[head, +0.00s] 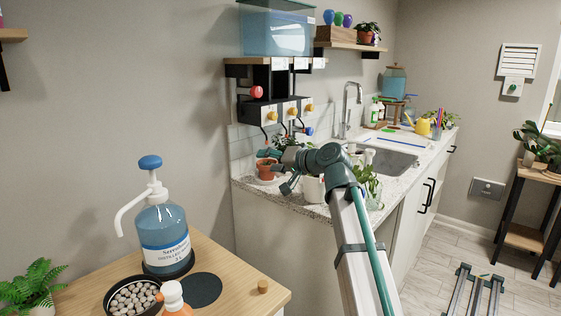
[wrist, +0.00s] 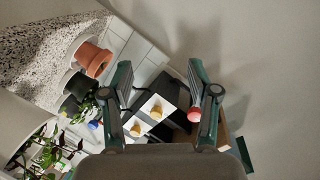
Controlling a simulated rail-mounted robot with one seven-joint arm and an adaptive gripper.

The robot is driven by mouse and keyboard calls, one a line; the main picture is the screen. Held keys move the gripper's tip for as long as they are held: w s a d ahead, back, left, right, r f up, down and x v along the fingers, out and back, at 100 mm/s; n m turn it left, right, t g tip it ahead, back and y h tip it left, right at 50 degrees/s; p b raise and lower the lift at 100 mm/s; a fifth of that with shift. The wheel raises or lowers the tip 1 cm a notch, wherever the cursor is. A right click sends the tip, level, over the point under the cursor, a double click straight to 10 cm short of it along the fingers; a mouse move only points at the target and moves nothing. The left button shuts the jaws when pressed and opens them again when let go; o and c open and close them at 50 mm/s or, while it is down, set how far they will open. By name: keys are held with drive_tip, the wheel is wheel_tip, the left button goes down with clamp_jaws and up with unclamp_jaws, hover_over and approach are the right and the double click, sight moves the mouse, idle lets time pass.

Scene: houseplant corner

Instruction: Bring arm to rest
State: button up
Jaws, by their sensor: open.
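My arm reaches up from the bottom of the head view, bends at a dark green elbow joint above the counter's front edge, and ends at my gripper (head: 281,178). The gripper points left, near a terracotta pot (head: 266,169) on the counter. In the wrist view my gripper (wrist: 160,66) has its two fingers spread wide with nothing between them. Beyond the fingers are the wall and a dispenser panel with yellow knobs (wrist: 157,112) and a red knob (wrist: 194,115). The terracotta pot also shows at upper left in the wrist view (wrist: 92,60).
The speckled counter (head: 310,207) holds pots, plants and a sink (head: 388,161). A dispenser rack (head: 272,110) with a blue tank (head: 277,32) hangs above. On the wooden table (head: 235,283) stand a blue pump bottle (head: 164,240) and a pebble bowl (head: 108,302).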

drive_tip(key=s+d+f+g+h, duration=0.2)
drive_tip(key=d+f, duration=0.1)
drive_tip(key=f, duration=1.3)
drive_tip(key=s+d+f+g+h, duration=0.2)
drive_tip(key=s+f+h, duration=0.1)
drive_tip(key=f, duration=1.3)
drive_tip(key=s+d+f+g+h, duration=0.1)
drive_tip(key=s+d+f+g, duration=0.1)
drive_tip(key=s+f, duration=0.5)
drive_tip(key=s+d+f+g+h, duration=0.1)
drive_tip(key=s+d+f+g, duration=0.15)
drive_tip(key=f, duration=0.75)
drive_tip(key=s+d+f+g+h, duration=0.1)
drive_tip(key=s+d+f, duration=0.1)
drive_tip(key=s+f, duration=0.55)
drive_tip(key=s+d+f+g+h, duration=0.1)
drive_tip(key=s+d+f+g, duration=0.2)
drive_tip(key=s+f, duration=0.7)
drive_tip(key=s+d+f+g+h, duration=0.1)
drive_tip(key=s+d+f+g, duration=0.25)
drive_tip(key=s, duration=1.25)
drive_tip(key=s+d+f+g+h, duration=0.1)
drive_tip(key=s+d+f+g, duration=0.15)
drive_tip(key=s+f, duration=0.8)
wheel_tip(320, 180, up, 18)
drive_tip(key=t+p, duration=0.1)
drive_tip(key=p, duration=1.6)
drive_tip(key=shift+s+a+f+n+t+p, duration=0.2)
drive_tip(key=shift+s+a+n+t+p, duration=0.05)
drive_tip(key=shift+a+n+t+p, duration=0.1)
